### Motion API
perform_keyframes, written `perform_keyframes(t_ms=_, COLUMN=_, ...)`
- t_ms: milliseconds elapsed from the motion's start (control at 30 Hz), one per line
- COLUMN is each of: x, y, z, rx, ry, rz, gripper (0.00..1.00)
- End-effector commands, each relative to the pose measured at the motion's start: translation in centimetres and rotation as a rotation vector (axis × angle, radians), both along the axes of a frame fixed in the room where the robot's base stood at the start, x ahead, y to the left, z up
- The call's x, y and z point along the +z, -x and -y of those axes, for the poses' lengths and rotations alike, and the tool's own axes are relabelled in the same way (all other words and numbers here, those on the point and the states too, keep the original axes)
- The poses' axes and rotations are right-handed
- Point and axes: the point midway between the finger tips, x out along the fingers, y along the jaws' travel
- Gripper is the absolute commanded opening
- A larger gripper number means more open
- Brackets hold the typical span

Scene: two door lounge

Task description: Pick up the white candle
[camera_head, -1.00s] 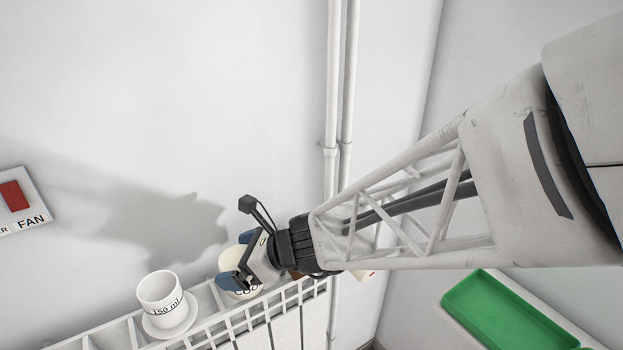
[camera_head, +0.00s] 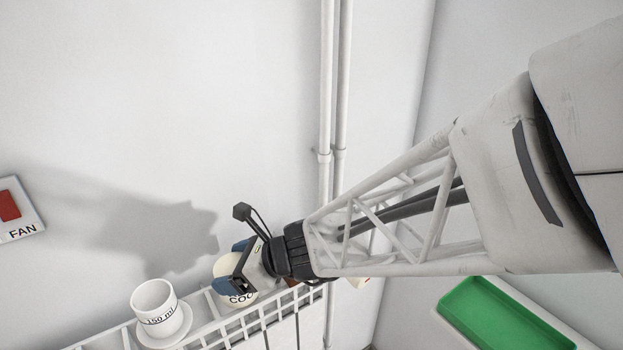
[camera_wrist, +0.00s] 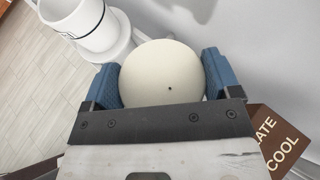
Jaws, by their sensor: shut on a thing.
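The white candle is a cream-white round body with a small dark dot on top (camera_wrist: 165,72) in the wrist view. In the head view the candle (camera_head: 228,268) shows partly, with dark lettering reading "COO" low on it, above the radiator-like rack. My gripper (camera_head: 238,271) has its blue fingers on either side of the candle, and it is shut on it. In the wrist view the gripper (camera_wrist: 163,80) has a blue pad against each side of the candle. The candle's base is hidden, so I cannot tell whether it touches the rack.
A white cup marked 150 ml (camera_head: 155,305) stands on a saucer (camera_head: 172,338) to the left on the white rack (camera_head: 215,308). A brown sign (camera_wrist: 277,140) is beside the gripper. Pipes (camera_head: 325,120) run up the wall. A green tray (camera_head: 500,320) is at right.

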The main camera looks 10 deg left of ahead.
Motion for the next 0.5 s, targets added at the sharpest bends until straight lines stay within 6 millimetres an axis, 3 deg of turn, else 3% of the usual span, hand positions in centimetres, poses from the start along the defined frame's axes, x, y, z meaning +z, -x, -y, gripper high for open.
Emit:
perform_keyframes(t_ms=267, x=0.6, y=0.0, z=0.0, rx=0.0, ry=-0.001, rz=0.001, gripper=0.49)
perform_keyframes(t_ms=500, x=2.9, y=0.0, z=0.0, rx=0.001, ry=-0.002, rz=0.003, gripper=0.49)
